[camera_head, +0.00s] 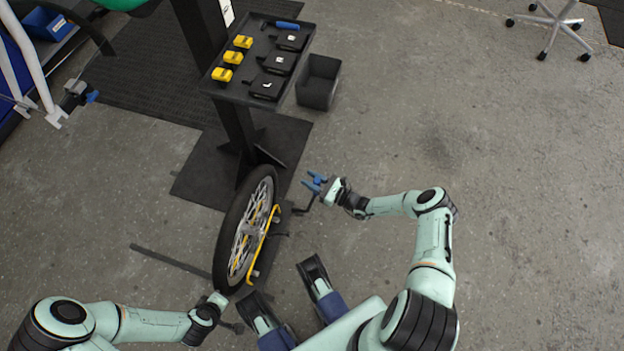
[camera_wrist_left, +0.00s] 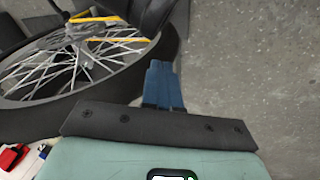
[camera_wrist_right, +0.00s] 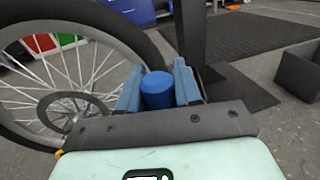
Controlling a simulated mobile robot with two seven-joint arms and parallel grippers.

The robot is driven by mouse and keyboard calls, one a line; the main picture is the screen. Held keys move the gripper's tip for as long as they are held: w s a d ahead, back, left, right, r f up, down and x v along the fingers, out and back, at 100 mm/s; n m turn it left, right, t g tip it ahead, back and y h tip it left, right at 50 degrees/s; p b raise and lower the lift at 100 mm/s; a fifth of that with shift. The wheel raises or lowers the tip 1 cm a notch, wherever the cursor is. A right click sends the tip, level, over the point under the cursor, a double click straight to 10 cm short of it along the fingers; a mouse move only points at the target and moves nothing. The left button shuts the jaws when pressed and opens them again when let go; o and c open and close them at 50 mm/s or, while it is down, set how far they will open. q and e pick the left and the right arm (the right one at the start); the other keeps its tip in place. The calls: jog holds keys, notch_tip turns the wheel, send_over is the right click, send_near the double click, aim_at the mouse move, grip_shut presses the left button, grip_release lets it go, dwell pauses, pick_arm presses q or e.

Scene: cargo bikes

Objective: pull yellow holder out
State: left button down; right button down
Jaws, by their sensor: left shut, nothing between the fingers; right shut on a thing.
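The yellow holder (camera_head: 264,243) is a thin bent bar along the right side of an upright spoked wheel (camera_head: 232,232). Yellow bars of it also show in the left wrist view (camera_wrist_left: 118,39). My right gripper (camera_head: 314,182) is right of the wheel's top, shut on a blue cylindrical handle (camera_wrist_right: 157,91). A black crank-like arm (camera_head: 304,203) shows just below these fingers; whether it joins the handle I cannot tell. My left gripper (camera_wrist_left: 162,86) is shut and empty beside the tyre, near the wheel's lower end in the head view. Its fingertips are partly hidden there.
A black stand's tray (camera_head: 213,84) holds several yellow and black parts. A black bin (camera_head: 318,82) stands right of it. A dark mat (camera_head: 196,178) lies under the stand. A black bar (camera_head: 170,260) lies left of the wheel.

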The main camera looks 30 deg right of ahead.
jog(key=shift+f, duration=0.1)
jog(key=c, duration=0.9)
grip_release()
jog(key=shift+o, duration=0.2)
pick_arm(q)
jog(key=s, duration=0.1)
jog(key=s+d+r+p, duration=0.1)
jog(key=s+r+g+p, duration=0.1)
jog(key=shift+d, duration=0.3)
pick_arm(e)
jog(key=v, duration=1.3)
jog(key=shift+s, duration=0.2)
